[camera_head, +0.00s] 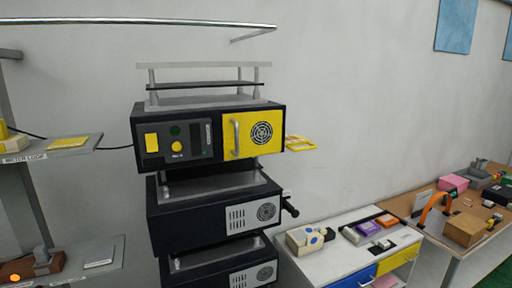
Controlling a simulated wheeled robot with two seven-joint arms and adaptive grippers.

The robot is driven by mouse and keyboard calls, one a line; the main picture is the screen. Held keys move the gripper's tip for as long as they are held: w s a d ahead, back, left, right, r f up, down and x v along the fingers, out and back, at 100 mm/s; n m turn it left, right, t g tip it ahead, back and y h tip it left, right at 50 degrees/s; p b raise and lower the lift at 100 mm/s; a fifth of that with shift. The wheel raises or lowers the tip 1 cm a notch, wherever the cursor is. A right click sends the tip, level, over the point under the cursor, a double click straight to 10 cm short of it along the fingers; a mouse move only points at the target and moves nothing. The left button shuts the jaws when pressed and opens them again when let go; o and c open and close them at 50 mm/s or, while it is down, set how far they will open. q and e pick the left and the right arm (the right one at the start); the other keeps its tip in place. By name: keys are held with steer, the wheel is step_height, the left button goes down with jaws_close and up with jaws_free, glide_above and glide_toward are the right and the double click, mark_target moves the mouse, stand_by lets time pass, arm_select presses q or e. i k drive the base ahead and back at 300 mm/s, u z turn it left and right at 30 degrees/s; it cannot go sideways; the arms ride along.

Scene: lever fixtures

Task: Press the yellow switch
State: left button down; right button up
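A stack of dark boxes stands against the wall in the middle of the head view. The top box (142,165) has a grey control panel on its left front. A yellow rectangular piece (151,143) sits at the panel's left, and a round yellow knob or button (176,147) sits to its right. I cannot tell which is the yellow switch. A dark green round spot (174,130) is above the round one. To the right is a yellow door (238,149) with a grey handle (236,136). Neither gripper is in view.
Grey shelves (60,152) with small items stand at left. A white cabinet (330,261) with several items stands at lower right, beside a brown workbench (410,203). A metal rail (140,22) runs above. The space before the panel looks clear.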

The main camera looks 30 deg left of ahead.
mark_target(151, 139)
steer(key=u, duration=1.55)
